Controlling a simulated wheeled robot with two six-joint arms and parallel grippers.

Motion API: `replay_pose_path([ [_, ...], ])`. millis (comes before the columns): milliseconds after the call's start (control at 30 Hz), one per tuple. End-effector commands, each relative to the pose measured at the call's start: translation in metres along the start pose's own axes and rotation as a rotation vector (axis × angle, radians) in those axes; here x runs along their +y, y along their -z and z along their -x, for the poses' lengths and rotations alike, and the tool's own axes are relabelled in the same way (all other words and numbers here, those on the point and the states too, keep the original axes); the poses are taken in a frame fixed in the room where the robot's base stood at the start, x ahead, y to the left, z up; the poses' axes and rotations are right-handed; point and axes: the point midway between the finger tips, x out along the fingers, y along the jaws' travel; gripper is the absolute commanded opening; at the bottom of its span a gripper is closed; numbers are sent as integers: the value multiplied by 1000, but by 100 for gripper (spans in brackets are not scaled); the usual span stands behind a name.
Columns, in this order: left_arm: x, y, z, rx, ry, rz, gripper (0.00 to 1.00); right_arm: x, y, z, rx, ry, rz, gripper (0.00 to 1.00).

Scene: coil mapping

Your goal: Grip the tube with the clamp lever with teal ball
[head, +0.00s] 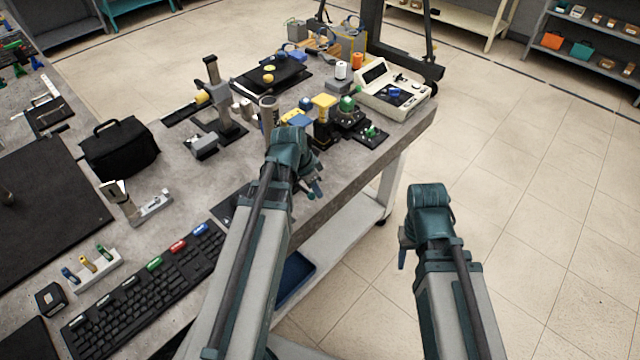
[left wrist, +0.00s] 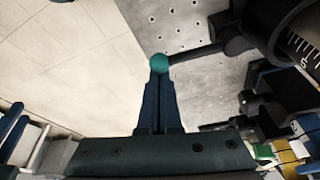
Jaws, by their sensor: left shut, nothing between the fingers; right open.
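In the left wrist view the teal ball (left wrist: 159,62) sits on the end of a dark clamp lever (left wrist: 197,52). The lever runs right to a black clamp beside a dark tube (left wrist: 305,42) with white scale marks. My left gripper (left wrist: 160,76) is shut and empty, its fingertips right at the ball; I cannot tell whether they touch it. In the head view my left gripper (head: 316,188) is over the bench's front edge, and the grey tube (head: 268,112) stands just behind my left arm. The ball and lever are hidden there. My right gripper (head: 403,255) is open over the floor, away from the bench.
The grey bench (head: 175,165) holds a stand (head: 218,105), a yellow-topped black device (head: 323,115), a white console (head: 393,90), a black bag (head: 118,148) and a keyboard (head: 145,285). The floor (head: 530,220) right of the bench is clear.

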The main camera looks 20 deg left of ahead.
Motion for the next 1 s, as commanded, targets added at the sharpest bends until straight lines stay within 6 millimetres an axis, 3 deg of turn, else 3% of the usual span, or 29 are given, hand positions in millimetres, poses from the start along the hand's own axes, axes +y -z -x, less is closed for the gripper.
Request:
replay_pose_path([
  [600, 6, -40, 13, -1, -156, -482, 0, 0, 0, 0, 0, 0, 0, 50],
  [1000, 5, -51, 16, -1, -162, -506, 0, 0, 0, 0, 0, 0, 0, 50],
])
